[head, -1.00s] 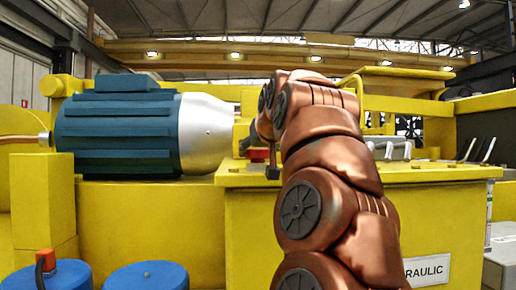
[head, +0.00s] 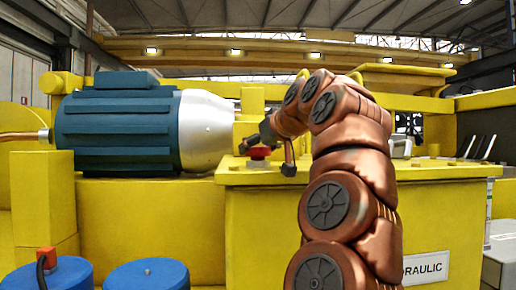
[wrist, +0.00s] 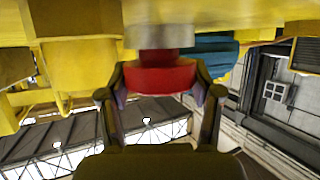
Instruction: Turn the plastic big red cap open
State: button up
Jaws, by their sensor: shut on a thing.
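The big red cap (head: 260,152) sits on top of the yellow tank (head: 275,176) at its left back corner, partly hidden by my gripper in the head view. In the wrist view, which is upside down, the red cap (wrist: 160,77) is on a short grey neck (wrist: 158,38). My gripper (wrist: 160,88) has one finger on each side of the cap and is shut on it. In the head view my gripper (head: 256,141) is small and partly hidden by the arm, at the cap.
A blue motor with a silver end (head: 122,128) lies close to the left of the cap. Blue round lids (head: 147,275) are at the lower left. Grey levers (head: 478,147) stand at the right.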

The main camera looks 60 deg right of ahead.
jog(key=o, duration=1.2)
jog(key=shift+c, duration=0.2)
jog(key=v, duration=1.2)
